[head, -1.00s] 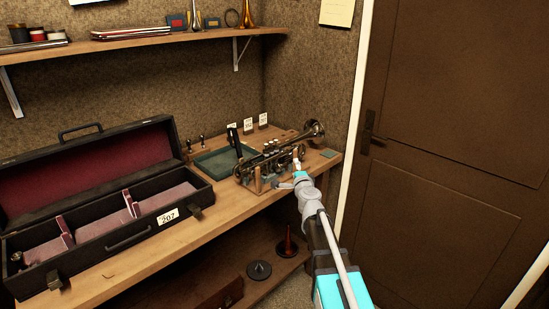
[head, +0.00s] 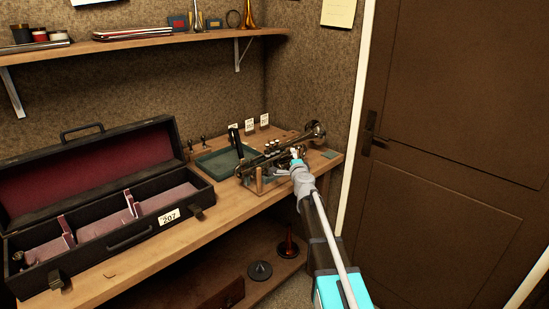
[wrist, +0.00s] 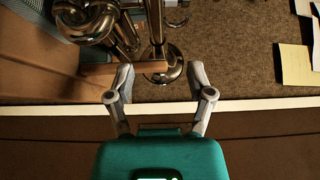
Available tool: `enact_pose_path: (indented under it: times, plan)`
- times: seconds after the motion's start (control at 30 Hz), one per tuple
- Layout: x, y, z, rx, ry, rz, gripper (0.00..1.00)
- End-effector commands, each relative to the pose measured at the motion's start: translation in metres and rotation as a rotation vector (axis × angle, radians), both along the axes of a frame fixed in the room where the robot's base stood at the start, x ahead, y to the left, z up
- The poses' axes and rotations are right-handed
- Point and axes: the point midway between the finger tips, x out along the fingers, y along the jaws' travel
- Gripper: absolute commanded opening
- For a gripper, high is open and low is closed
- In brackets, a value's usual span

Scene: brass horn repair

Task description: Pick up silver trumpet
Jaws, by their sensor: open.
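The silver trumpet (head: 272,157) lies on a low wooden stand (head: 259,180) on the workbench, with its bell (head: 318,130) toward the back right. My gripper (head: 297,158) is at the trumpet's front right side; its fingertips are small and partly hidden in the head view. In the wrist view my gripper (wrist: 160,80) is open, with its two fingers apart and nothing clearly between them. Shiny tubing (wrist: 157,30) of the trumpet shows just ahead of the fingertips. I cannot tell whether the fingers touch it.
An open black case (head: 105,235) with pink padding and a 207 tag stands on the bench (head: 180,245) to the left. A green tray (head: 215,163) and several small cards (head: 250,126) are behind the trumpet. A shelf is above, a door (head: 450,130) right.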

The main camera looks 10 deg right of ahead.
Motion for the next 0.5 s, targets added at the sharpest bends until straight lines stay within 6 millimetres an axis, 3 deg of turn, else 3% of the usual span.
enact_pose_path:
  times: [0.33,0.5]
  plan:
    - [0.001,-0.001,0.0,0.0,0.0,-0.001,0.69]
    - [0.011,0.0,-0.001,0.0,0.0,-0.001,0.69]
